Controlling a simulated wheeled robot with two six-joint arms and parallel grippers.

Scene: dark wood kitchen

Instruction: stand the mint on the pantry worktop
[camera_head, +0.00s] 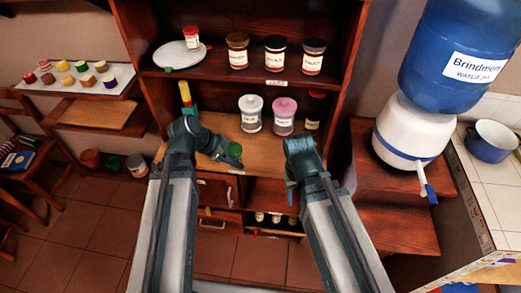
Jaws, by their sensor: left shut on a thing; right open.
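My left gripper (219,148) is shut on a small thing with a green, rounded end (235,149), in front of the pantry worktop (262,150). This is likely the mint; most of it is hidden and no label can be read. The worktop is the wooden board in the middle of the cabinet. My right gripper (301,148) is open and seems empty at the worktop's right part; its fingertips are mostly hidden.
On the worktop stand a white-lidded jar (250,113), a pink-lidded jar (284,116) and a dark jar (315,110). Several jars line the upper shelf (205,69). A water dispenser (408,130) stands right.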

